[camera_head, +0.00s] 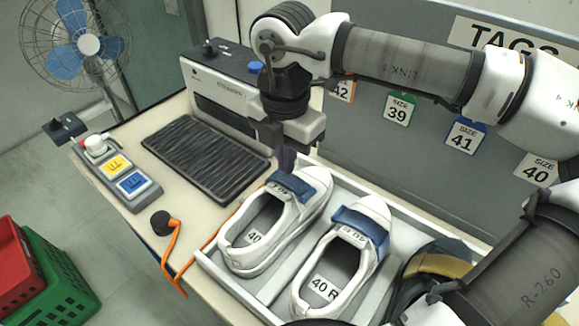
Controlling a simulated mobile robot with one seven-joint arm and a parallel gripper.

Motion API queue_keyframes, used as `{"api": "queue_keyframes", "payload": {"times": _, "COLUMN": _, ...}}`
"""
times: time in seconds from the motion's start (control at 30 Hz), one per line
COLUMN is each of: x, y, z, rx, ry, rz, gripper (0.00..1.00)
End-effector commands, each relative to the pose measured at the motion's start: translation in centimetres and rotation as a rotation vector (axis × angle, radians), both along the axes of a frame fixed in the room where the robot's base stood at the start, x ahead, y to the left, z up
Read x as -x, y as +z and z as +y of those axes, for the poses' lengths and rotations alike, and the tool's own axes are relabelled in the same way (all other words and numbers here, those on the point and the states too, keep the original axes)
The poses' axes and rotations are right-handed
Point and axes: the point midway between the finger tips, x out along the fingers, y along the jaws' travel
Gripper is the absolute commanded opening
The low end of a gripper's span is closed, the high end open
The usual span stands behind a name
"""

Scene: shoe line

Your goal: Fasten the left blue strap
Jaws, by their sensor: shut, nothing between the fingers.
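Two white shoes stand side by side in a shallow white tray (219,273) on the workbench. The left shoe (238,263) has an insole label reading 40 and a blue strap (295,187) across its upper. My gripper (285,168) is shut and points down right at the left blue strap, with nothing seen between its fingers. It hides part of that strap's upper edge, and I cannot tell whether it touches the strap. The right shoe (311,305), labelled 40 R, has its own blue strap (361,224).
A dark ribbed mat (205,160) and a grey machine (222,95) lie behind, left of my gripper. A button box (117,170) and an orange cable (172,250) are at the left. Size tags hang on the back panel (370,140). Red (18,262) and green (62,285) crates stand lower left.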

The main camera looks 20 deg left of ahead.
Motion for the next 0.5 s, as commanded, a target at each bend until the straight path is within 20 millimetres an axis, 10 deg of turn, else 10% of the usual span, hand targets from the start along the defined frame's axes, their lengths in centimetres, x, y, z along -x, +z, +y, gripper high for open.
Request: {"api": "queue_keyframes", "payload": {"times": 0.5, "x": 0.0, "y": 5.6, "z": 0.0, "rx": 0.000, "ry": -0.002, "rz": -0.001, "gripper": 0.00}}
